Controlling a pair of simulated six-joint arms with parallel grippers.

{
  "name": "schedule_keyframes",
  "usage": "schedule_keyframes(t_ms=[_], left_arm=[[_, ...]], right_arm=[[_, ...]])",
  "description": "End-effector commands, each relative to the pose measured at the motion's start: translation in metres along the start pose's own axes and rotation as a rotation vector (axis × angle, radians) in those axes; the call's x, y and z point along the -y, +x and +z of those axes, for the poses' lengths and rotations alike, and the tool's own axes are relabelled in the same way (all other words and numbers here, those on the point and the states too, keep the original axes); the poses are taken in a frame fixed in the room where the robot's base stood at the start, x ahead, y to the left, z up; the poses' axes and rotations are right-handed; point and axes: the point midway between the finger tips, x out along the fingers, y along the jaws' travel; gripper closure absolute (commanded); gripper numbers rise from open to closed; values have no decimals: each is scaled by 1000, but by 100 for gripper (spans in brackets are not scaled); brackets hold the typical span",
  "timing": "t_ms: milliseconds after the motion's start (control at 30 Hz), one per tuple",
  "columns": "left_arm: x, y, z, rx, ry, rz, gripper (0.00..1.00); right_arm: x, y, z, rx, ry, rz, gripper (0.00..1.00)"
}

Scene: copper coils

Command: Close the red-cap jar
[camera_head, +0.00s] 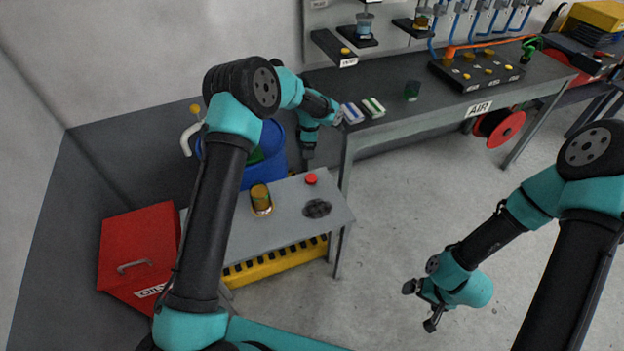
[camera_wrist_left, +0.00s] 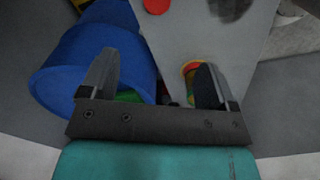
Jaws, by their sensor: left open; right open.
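An amber jar (camera_head: 261,196) stands on a small grey table (camera_head: 334,206) in the head view. The red cap (camera_head: 312,179) lies apart from it, to its right, on the same table. My right gripper (camera_head: 423,305) is open and empty over bare floor.
A dark, coil-like object (camera_head: 317,208) lies near the cap. A blue barrel (camera_head: 262,165) stands behind the table, a red oily-waste bin (camera_head: 138,250) to its left. A dark bench (camera_head: 411,70) with a switch panel runs along the back.

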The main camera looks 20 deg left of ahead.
Motion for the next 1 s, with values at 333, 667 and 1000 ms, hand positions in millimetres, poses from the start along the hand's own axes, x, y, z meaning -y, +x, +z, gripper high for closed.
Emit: schedule_keyframes(t_ms=[333, 667, 1000], left_arm=[[0, 15, 0, 0, 1, -2, 18], [0, 70, 0, 0, 2, -2, 18], [0, 119, 0, 1, 2, 0, 18]], right_arm=[[0, 0, 0, 0, 0, 0, 0], [0, 0, 0, 0, 0, 0, 0], [0, 0, 0, 0, 0, 0, 0]])
